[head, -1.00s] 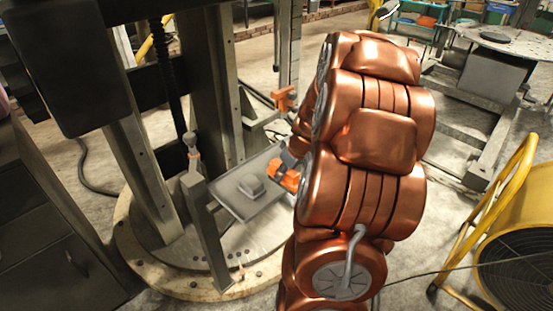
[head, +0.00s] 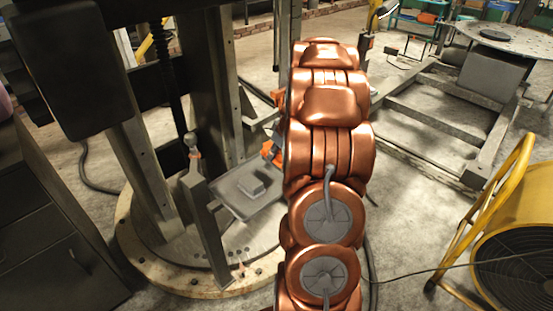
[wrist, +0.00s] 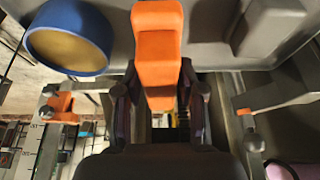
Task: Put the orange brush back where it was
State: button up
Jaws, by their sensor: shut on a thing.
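The orange brush (wrist: 157,45) is between the two dark fingers of my gripper (wrist: 158,88) in the wrist view. The fingers are shut on it, and its far end lies across the grey tray surface in that picture. I cannot tell whether it touches the tray. In the head view my gripper (head: 275,143) is mostly hidden behind my copper arm, with a bit of orange showing at the tray's back right. The grey tray (head: 228,200) is mounted beside the column and carries a small grey block (head: 250,187). The block also shows in the wrist view (wrist: 268,22).
A round blue-rimmed thing with a tan face (wrist: 68,37) is left of the brush in the wrist view. An upright grey post (head: 205,230) stands at the tray's left. A yellow fan (head: 515,230) stands right. Open floor lies between fan and arm.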

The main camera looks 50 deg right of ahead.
aim_at(277, 159)
jog(key=shift+f+p, duration=0.4)
jog(key=shift+f, duration=1.35)
jog(key=o, duration=1)
jog(key=shift+w+d, duration=0.1)
